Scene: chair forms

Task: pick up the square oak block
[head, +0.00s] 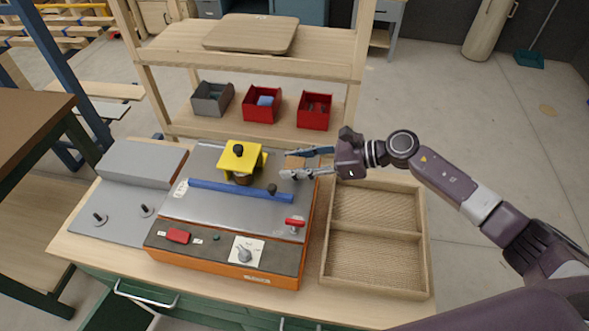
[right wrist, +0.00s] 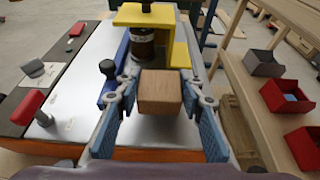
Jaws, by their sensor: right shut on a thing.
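The square oak block (head: 295,162) is a small brown wooden cube at the right side of the machine's metal table. In the right wrist view the block (right wrist: 160,92) sits between the blue-padded fingers. My right gripper (head: 302,163) is shut on it, with one finger on each side. In the right wrist view the gripper (right wrist: 160,84) points toward the yellow guard. Whether the block touches the metal surface or is just above it, I cannot tell. My left gripper is not in view.
The machine's yellow guard (head: 240,158) and blue fence (head: 235,190) stand just left of the block. A wooden tray (head: 375,236) with two empty compartments lies at the right. A shelf with red bins (head: 262,104) and a grey bin (head: 212,99) stands behind.

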